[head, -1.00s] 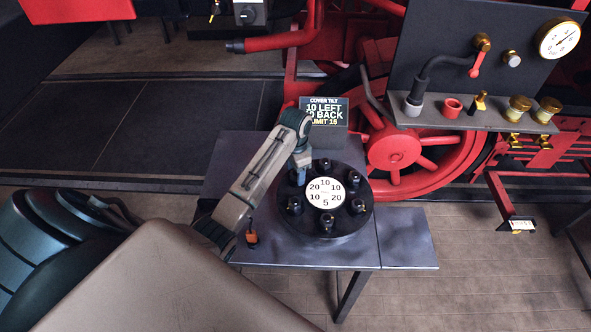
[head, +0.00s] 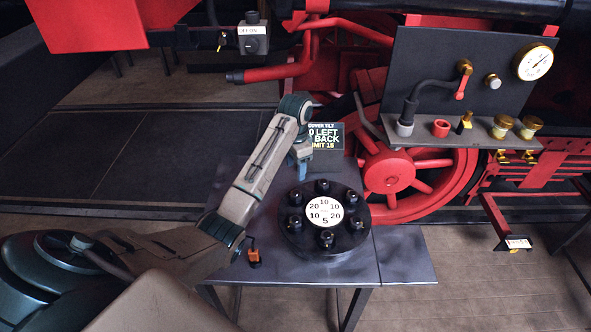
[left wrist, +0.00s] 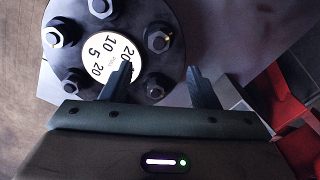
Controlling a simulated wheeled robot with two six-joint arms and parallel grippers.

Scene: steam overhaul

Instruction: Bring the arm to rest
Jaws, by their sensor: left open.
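My left arm reaches in from the left over the grey table. My left gripper (head: 299,166) points down above the table, behind and left of the black round cover (head: 325,248). The cover carries a ring of bolts and a white numbered dial (head: 324,211). In the left wrist view the two fingers of the left gripper (left wrist: 163,82) stand apart with nothing between them. The cover (left wrist: 95,88) lies below and beyond them there. My right gripper is not in view.
A "COVER TILT" sign (head: 327,137) stands at the table's back, close to the gripper. An orange-and-black item (head: 254,257) is at the table's left edge. A gauge panel (head: 440,70) and a red wheel (head: 388,172) are behind. The table's right side (head: 405,255) is clear.

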